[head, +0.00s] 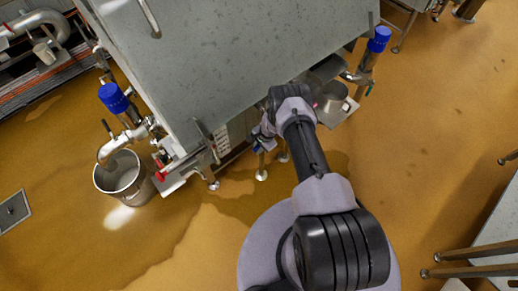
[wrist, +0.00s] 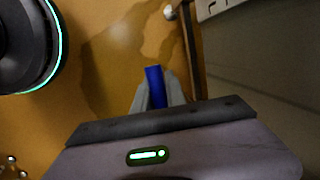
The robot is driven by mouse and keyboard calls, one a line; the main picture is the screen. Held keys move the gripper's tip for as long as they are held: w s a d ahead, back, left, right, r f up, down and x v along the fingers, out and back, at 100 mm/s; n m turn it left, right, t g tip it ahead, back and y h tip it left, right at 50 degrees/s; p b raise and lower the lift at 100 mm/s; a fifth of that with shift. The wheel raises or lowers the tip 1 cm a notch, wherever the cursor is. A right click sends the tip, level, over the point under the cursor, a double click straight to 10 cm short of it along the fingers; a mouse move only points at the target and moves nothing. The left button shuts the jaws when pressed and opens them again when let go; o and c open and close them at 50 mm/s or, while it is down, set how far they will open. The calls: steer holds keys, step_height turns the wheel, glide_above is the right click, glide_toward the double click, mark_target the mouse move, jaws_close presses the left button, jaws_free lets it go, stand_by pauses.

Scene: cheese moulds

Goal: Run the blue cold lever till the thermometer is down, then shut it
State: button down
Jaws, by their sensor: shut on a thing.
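The blue cold lever (wrist: 154,79) shows in the wrist view as a blue bar between the two grey fingers of my gripper (wrist: 155,92). My gripper is shut on it. In the head view my gripper (head: 263,132) is at the near edge of the grey metal vat, and a bit of the blue lever (head: 266,144) shows beside it. A red lever (head: 160,176) is at the vat's left corner. I cannot make out the thermometer in either view. My arm hides part of the vat's front.
The grey vat (head: 220,60) fills the upper middle. A steel bucket (head: 124,178) stands below a blue-capped valve (head: 113,98) at left. The tan floor is wet in places. A table edge (head: 490,245) is at lower right.

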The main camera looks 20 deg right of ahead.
steer(key=shift+s+a+y, duration=0.1)
steer(key=shift+a+y, duration=0.05)
steer(key=shift+y, duration=0.15)
steer(key=c, duration=1.6)
jaws_free()
steer(key=shift+a, duration=0.1)
steer(key=shift+c, duration=0.2)
steer(key=p+v, duration=0.6)
steer(key=v, duration=1.1)
steer(key=shift+r, duration=0.3)
